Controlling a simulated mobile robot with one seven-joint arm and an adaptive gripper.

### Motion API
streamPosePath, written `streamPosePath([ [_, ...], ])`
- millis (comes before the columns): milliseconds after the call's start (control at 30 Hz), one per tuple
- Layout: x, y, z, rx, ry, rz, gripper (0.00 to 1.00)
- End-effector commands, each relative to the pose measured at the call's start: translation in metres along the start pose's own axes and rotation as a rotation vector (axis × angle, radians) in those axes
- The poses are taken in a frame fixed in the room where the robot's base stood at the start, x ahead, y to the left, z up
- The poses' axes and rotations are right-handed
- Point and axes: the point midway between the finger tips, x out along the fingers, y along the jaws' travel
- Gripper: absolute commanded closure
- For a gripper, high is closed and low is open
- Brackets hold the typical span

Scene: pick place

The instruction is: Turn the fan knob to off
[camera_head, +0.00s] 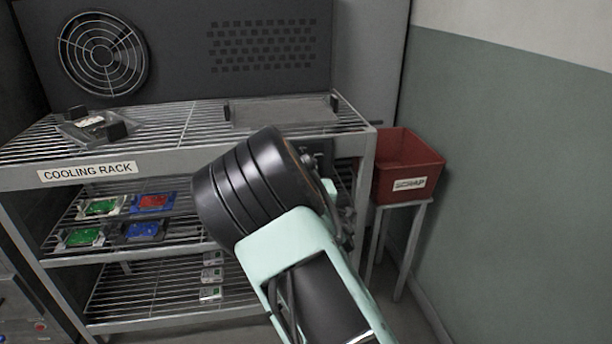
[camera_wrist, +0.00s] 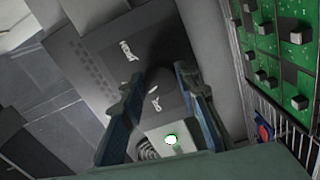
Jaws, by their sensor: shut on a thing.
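The fan (camera_head: 102,55) is a round spiral grille in the dark back panel, at the upper left of the head view. In the wrist view, a dark plate (camera_wrist: 132,75) with white markings faces me. A dark rounded shape (camera_wrist: 165,68), which looks like the fan knob, is against this plate between my fingertips, but its edges and setting are too dim to read. My gripper (camera_wrist: 158,72) has its blue fingers on either side of this shape and is shut on it. In the head view, my arm hides the gripper and the knob.
The cooling rack (camera_head: 88,170) holds green, red and blue boards on its middle shelf. A red scrap bin (camera_head: 408,165) stands on a stand to the right. A green circuit board (camera_wrist: 280,45) is close on the right of the wrist view. A small light (camera_wrist: 171,140) glows below.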

Motion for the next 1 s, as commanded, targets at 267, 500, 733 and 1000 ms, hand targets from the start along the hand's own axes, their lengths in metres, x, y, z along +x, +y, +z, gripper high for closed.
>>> streamPosePath([
  [267,0.0002,-0.0002,-0.0010,-0.261,0.001,0.002,0.95],
  [500,0.0002,0.0006,-0.0013,-0.463,0.001,0.002,0.95],
  [733,0.0003,0.0013,-0.0016,-0.600,0.001,0.002,0.95],
  [1000,0.0003,0.0020,-0.0009,-0.681,0.000,0.002,0.95],
])
